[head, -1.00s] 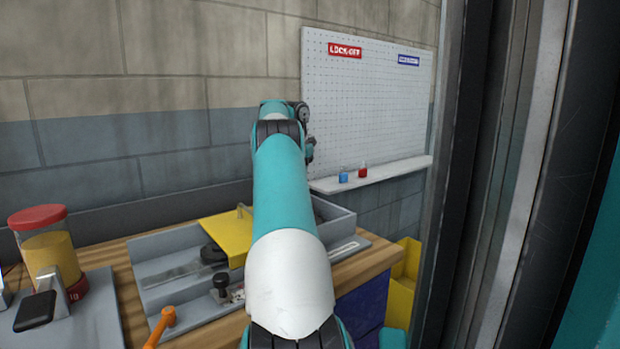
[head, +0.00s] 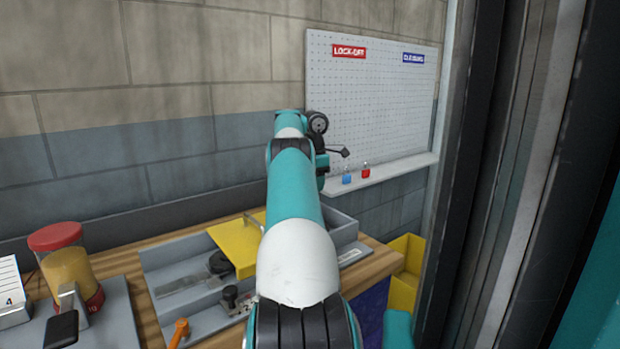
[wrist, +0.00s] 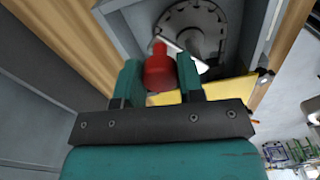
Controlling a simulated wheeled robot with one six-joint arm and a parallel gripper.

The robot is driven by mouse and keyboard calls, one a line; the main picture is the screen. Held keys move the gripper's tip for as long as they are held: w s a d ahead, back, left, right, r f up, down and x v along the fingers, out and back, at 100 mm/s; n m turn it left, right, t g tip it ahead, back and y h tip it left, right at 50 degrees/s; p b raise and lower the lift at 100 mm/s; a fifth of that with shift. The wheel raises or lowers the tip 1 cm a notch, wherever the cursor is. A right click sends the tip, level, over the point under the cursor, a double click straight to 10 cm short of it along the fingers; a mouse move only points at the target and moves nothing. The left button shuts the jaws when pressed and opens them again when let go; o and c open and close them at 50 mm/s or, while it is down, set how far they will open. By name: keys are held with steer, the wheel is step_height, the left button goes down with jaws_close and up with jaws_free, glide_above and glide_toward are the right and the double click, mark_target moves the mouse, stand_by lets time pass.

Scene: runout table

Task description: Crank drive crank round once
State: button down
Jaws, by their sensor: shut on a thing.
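The drive crank shows in the wrist view as a red knob (wrist: 160,76) on a short metal arm that leads to a grey hub (wrist: 205,38) with a dark round plate behind it. My gripper (wrist: 158,65) is shut on the red knob, with one teal finger on each side of it. In the head view my arm reaches out over the bench, and I cannot make out the crank or my fingertips there.
A yellow cover (head: 236,247) lies over a grey tray (head: 160,262) on the wooden bench. A red-lidded jar (head: 68,265) and an orange handle (head: 179,330) are at left. A white pegboard (head: 375,100) with a shelf is on the wall. A yellow bin (head: 405,285) stands right of the bench.

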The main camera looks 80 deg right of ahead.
steer(key=shift+s+a+f+m, duration=0.1)
steer(key=shift+s+f+m, duration=0.1)
steer(key=shift+s+m, duration=0.3)
steer(key=shift+w, duration=0.15)
steer(key=c, duration=0.7)
jaws_free()
steer(key=shift+c, duration=0.2)
steer(key=shift+r+p, duration=0.2)
steer(key=shift+p, duration=0.1)
step_height(320, 180, up, 17)
steer(key=p, duration=1.7)
